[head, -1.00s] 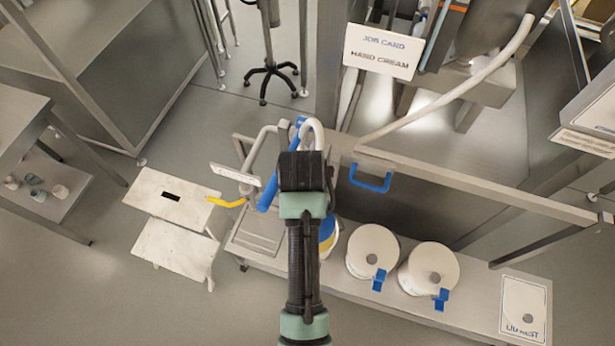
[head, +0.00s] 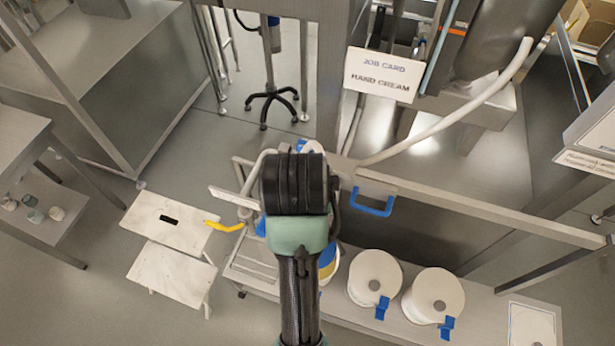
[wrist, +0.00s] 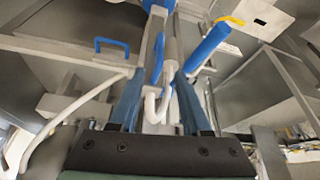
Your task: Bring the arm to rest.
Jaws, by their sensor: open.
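My gripper shows in the wrist view (wrist: 160,82) as two blue-grey fingers held apart, with nothing gripped between them. A white hooked pipe (wrist: 152,105) shows in the gap between the fingers. A blue handle (wrist: 208,48) with a yellow-tipped lever (wrist: 232,20) lies to the right of the fingers. In the head view my dark wrist and green-and-black arm rise at the centre over the bench (head: 253,265). They hide my fingers there and cover part of the pipework.
Two white lidded tubs (head: 374,277) (head: 434,296) stand right of my arm, each with a blue clip. Another tub (head: 329,264) is partly hidden behind my arm. A rail with a blue handle (head: 372,203) runs behind. A step stool (head: 168,222) stands left on open floor.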

